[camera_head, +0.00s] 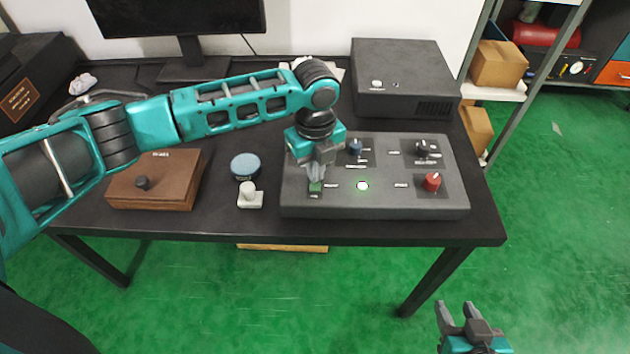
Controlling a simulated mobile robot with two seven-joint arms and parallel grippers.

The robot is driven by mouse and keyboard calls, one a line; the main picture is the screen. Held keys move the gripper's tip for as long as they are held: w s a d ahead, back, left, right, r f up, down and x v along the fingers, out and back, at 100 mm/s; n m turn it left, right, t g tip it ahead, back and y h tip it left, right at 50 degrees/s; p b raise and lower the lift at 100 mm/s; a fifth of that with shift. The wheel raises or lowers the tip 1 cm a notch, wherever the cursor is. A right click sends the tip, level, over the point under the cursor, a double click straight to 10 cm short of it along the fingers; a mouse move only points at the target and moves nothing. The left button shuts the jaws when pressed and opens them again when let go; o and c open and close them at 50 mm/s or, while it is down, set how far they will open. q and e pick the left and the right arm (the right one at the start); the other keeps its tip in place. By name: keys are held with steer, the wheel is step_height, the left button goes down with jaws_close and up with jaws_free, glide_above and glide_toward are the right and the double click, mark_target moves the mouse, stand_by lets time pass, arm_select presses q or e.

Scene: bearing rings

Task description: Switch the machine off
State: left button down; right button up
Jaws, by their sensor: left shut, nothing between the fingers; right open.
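The machine is a dark grey control panel (380,204) on the black table. A round indicator (362,186) near its front glows green. A green push button (315,187) is at its front left. A red knob (432,182) is at the front right, a blue knob (355,147) at the back middle, and a black knob (421,148) at the back right. My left gripper (316,179) is shut and points down right over the green button; whether it touches it I cannot tell. My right gripper (457,312) is open and empty, low in front of the table's right end.
A wooden box with a black knob (180,191), a blue-topped round piece (244,165) and a small white piece (250,197) stand left of the panel. A dark box (405,80) is behind it. A monitor (180,15) stands at the back. Shelves with cardboard boxes (498,64) are at right.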

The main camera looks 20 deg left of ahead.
arm_select(q)
steer(key=shift+f, duration=0.15)
step_height(320, 180, up, 3)
steer(key=p, duration=0.3)
steer(key=shift+f, duration=0.15)
step_height(320, 180, up, 2)
steer(key=p, duration=0.2)
steer(key=shift+p, duration=0.3)
steer(key=shift+r+p, duration=0.8)
steer(key=shift+r, duration=0.4)
